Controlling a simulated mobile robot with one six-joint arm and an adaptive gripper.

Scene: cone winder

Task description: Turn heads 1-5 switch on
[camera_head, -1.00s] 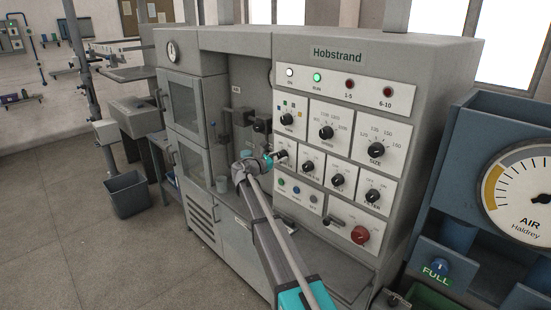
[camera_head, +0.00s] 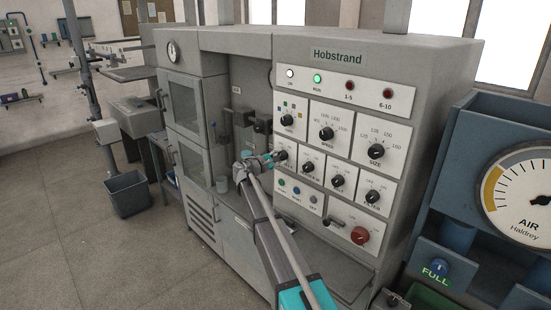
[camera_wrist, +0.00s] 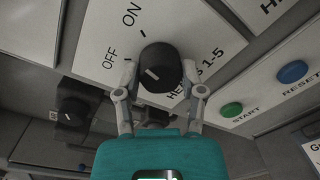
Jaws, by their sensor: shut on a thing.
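The heads 1-5 switch (camera_wrist: 160,69) is a round black knob on a white plate marked OFF, ON and HEADS 1-5 in the wrist view. A short white mark shows on its face, toward the OFF side; its exact setting is hard to tell. My gripper (camera_wrist: 160,92) is shut on the knob, one finger on each side. In the head view, my gripper (camera_head: 273,159) is at the left edge of the panel, and it partly hides the switch (camera_head: 282,155). The 1-5 lamp (camera_head: 349,86) is dark red and looks unlit.
The ON lamp (camera_head: 290,73) and green RUN lamp (camera_head: 317,78) glow. Several dials, including the SIZE dial (camera_head: 376,151), sit close by. Below are START (camera_wrist: 231,109) and RESET (camera_wrist: 292,71) buttons and a red knob (camera_head: 360,235). An air gauge (camera_head: 525,192) stands at right.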

